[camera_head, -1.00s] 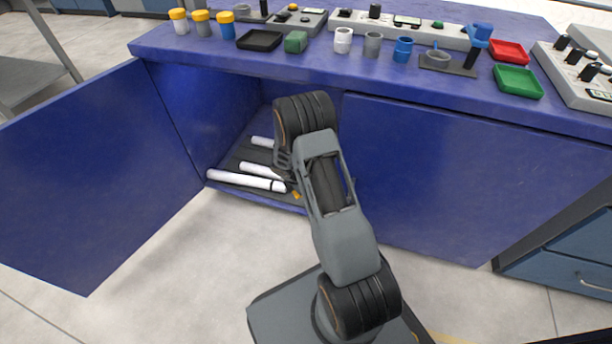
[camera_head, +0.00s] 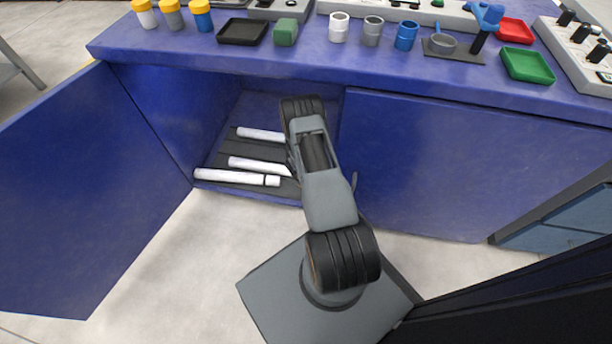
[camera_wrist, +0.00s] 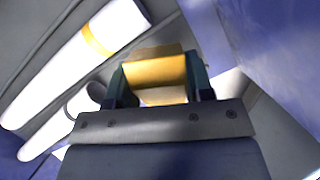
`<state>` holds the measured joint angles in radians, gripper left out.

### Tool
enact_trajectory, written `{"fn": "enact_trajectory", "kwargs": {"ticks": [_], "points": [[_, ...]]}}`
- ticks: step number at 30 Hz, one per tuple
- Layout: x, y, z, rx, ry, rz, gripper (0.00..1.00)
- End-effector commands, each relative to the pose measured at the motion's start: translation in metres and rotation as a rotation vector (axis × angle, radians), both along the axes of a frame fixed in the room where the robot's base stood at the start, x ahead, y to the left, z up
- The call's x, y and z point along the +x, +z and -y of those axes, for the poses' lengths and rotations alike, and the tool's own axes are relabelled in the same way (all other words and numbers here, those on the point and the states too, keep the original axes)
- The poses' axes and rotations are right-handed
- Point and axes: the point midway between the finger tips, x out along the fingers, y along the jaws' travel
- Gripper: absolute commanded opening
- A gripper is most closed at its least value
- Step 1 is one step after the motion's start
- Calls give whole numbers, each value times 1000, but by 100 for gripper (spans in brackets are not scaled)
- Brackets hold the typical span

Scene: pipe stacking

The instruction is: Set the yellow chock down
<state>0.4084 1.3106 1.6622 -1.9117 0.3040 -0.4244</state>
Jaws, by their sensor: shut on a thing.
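The yellow chock (camera_wrist: 158,72) is between the two fingers of my gripper (camera_wrist: 160,88) in the wrist view, and the jaws are shut on it. A white pipe with a yellow band (camera_wrist: 85,55) lies just left of the chock in that view. In the head view my arm reaches into the open blue cabinet and hides my gripper and the chock. White pipes lie on the dark cabinet floor, the nearest (camera_head: 232,177) close to the front edge. Whether the chock touches the floor or a pipe cannot be told.
The open cabinet door (camera_head: 85,190) stands out at the left. A closed blue panel (camera_head: 430,165) bounds the opening on the right. The blue counter (camera_head: 300,62) above holds cups, jars and trays. A second white pipe (camera_wrist: 65,120) lies below the banded one.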

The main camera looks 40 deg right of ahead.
Motion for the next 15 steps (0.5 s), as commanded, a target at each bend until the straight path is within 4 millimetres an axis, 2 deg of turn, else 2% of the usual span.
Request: {"fn": "enact_trajectory", "kwargs": {"ticks": [8, 15], "points": [[2, -19, -3, -1, 9, 0, 18], [1, -44, -3, 0, 5, -1, 18]]}}
